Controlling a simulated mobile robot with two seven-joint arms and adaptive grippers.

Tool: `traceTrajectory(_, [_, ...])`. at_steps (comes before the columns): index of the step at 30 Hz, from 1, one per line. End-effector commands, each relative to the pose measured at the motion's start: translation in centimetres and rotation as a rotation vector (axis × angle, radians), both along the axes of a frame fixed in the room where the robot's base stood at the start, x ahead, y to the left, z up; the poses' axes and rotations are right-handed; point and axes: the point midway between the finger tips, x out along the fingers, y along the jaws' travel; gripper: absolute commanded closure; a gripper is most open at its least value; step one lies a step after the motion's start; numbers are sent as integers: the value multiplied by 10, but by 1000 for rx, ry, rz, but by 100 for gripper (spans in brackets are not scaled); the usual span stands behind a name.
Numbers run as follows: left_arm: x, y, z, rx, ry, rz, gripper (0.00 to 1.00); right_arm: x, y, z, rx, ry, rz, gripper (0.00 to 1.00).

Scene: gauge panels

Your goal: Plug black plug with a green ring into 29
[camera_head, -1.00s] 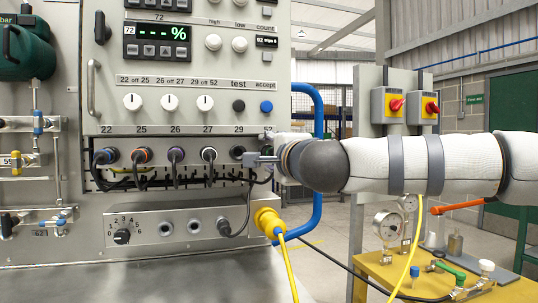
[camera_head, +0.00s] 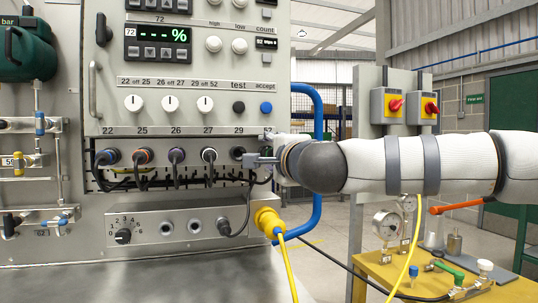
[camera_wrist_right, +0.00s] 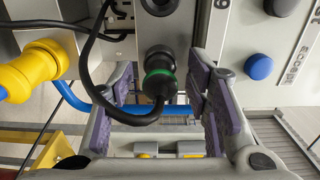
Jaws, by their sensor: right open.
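The black plug with a green ring (camera_wrist_right: 158,78) sits in the socket below the blue button in the right wrist view, with its black cable curving away to the left. My right gripper (camera_wrist_right: 161,84) is open, one purple-padded finger on each side of this plug, with gaps visible. In the head view my right gripper (camera_head: 262,160) is at the right end of the socket row and hides the plug. Socket 29 (camera_head: 238,153) is just left of it. It also shows in the right wrist view (camera_wrist_right: 160,4), with a dark, empty opening. My left gripper is out of view.
Plugs with cables fill sockets 22 (camera_head: 109,156), 25 (camera_head: 142,156), 26 (camera_head: 177,155) and 27 (camera_head: 209,155). A yellow connector (camera_head: 268,222) sticks out below my right gripper. The blue accept button (camera_head: 266,107) is above the row.

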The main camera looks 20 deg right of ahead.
Motion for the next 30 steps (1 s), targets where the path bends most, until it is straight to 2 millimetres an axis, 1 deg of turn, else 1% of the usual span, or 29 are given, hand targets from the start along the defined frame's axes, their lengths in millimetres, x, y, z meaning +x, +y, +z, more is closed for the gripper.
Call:
traceTrajectory(16, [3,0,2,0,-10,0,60,0,0,0,0,0,-1,56])
traceTrajectory(17, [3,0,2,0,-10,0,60,0,0,0,0,0,-1,58])
traceTrajectory(18, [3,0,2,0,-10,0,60,0,0,0,0,0,-1,67])
traceTrajectory(20, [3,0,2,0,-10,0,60,0,0,0,0,0,-1,81])
traceTrajectory(21, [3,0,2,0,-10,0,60,0,0,0,0,0,-1,90])
traceTrajectory(22, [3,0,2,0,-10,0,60,0,0,0,0,0,-1,97])
traceTrajectory(23, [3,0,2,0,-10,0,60,0,0,0,0,0,-1,100])
traceTrajectory(30, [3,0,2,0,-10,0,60,-2,0,1,0,-1,0,100])
